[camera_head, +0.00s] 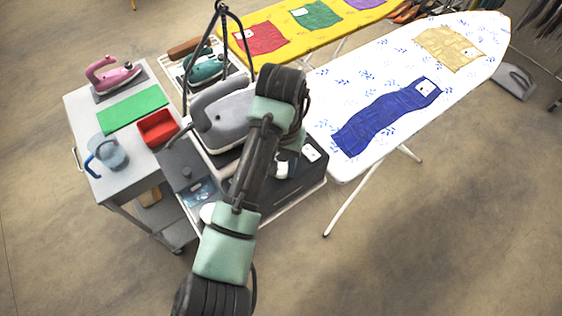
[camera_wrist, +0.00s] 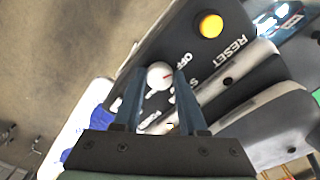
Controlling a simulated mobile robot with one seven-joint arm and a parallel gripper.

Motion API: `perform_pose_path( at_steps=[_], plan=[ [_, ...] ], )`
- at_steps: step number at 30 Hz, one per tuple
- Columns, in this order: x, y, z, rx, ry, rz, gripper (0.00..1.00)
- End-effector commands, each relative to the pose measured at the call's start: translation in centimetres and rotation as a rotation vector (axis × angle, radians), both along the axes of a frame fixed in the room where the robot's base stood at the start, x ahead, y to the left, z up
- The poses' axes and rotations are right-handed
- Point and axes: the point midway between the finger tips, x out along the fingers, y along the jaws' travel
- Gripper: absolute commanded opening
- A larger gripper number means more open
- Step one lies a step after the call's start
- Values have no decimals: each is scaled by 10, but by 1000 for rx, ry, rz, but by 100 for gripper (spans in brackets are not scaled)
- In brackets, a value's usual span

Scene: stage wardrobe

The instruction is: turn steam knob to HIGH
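My gripper (camera_wrist: 158,80) is open, with one finger on each side of the knob and narrow gaps showing. I cannot tell how deep the fingers reach. In the head view the station's dark body (camera_head: 292,188) shows beside my arm, which hides most of my gripper.
A yellow button (camera_wrist: 210,26) marked RESET is near the knob. A grey iron (camera_head: 222,118) stands on the station, close to my arm. A white patterned ironing board (camera_head: 365,85) is to the right. A grey cart (camera_head: 88,118) with a pink iron (camera_head: 112,75) is to the left.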

Motion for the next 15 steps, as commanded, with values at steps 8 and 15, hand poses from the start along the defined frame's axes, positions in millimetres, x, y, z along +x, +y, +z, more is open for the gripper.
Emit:
perform_pose_path(
  at_steps=[8, 15],
  plan=[
    [0, 0, 0, 0, 0, 0, 0],
    [0, 0, 1, -1, 0, -29, 0]
  ],
)
